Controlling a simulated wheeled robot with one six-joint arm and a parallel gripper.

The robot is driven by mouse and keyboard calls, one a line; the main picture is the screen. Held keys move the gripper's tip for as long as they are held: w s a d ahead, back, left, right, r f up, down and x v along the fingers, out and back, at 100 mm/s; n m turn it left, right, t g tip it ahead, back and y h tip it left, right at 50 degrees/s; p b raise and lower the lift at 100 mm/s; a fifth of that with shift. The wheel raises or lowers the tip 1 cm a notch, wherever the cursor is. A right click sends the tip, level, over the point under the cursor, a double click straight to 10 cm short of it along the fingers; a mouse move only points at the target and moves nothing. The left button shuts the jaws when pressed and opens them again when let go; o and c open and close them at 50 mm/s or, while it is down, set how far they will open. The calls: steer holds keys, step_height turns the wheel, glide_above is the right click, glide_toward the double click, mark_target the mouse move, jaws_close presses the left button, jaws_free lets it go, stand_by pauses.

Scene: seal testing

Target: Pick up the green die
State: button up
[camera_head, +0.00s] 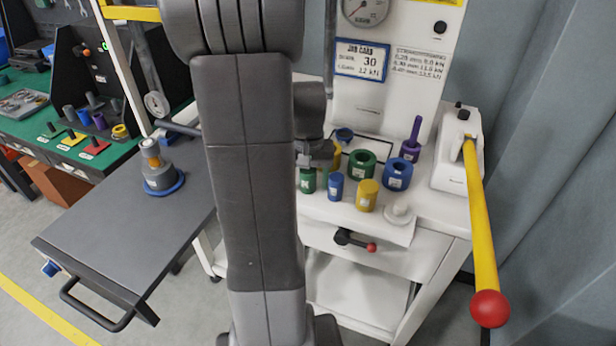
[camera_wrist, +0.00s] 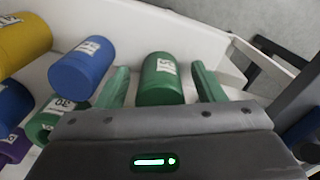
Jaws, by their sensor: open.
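A small green cylinder with a white label (camera_wrist: 160,82) stands between the two fingers of my open gripper (camera_wrist: 160,72) in the wrist view, with a gap on each side. In the head view the same green cylinder (camera_head: 308,182) is under my gripper (camera_head: 312,162), partly hidden by it and my arm. A wider green ring (camera_head: 362,163) stands behind and to the right on the white bench top. It also shows at the lower left of the wrist view (camera_wrist: 42,128). I cannot tell from shape alone which green piece is the die.
A blue cylinder (camera_head: 336,187) stands close to the green one, then a yellow cylinder (camera_head: 367,195). A blue ring (camera_head: 397,174), purple handled piece (camera_head: 411,140) and white knob piece (camera_head: 399,212) are nearby. A yellow lever (camera_head: 480,220) juts out at right. A grey side table (camera_head: 110,225) is left.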

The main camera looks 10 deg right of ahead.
steer(key=c, duration=1.2)
steer(key=shift+c, duration=0.4)
steer(key=shift+r, duration=0.2)
